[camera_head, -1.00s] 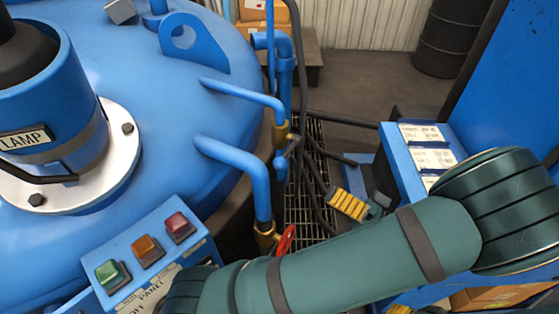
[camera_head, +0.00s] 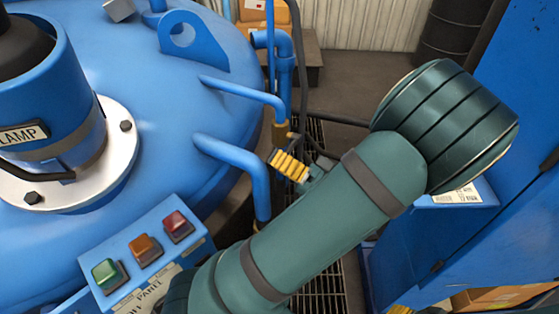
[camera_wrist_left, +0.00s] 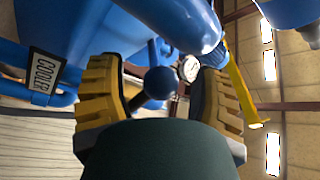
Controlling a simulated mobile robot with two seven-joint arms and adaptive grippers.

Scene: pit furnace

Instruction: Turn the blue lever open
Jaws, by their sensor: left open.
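My left gripper (camera_head: 289,165) shows in the head view as ribbed yellow finger pads beside the pipes on the right of the blue vessel. In the left wrist view its two yellow-and-black fingers (camera_wrist_left: 158,90) are spread apart. Between them is a dark blue ball knob (camera_wrist_left: 160,83) on a dark stem, apparently the blue lever's end. The fingers show a gap on both sides of the knob; its depth relative to them is unclear. In the head view the lever is not clearly visible around the gripper. My right gripper is not in view.
Blue bent pipes (camera_head: 232,155) come off the blue vessel (camera_head: 165,60) close to the gripper. A panel with green, orange and red buttons (camera_head: 142,246) is at the lower left. A blue cabinet (camera_head: 510,150) stands right. A pressure gauge (camera_wrist_left: 188,68) shows in the wrist view.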

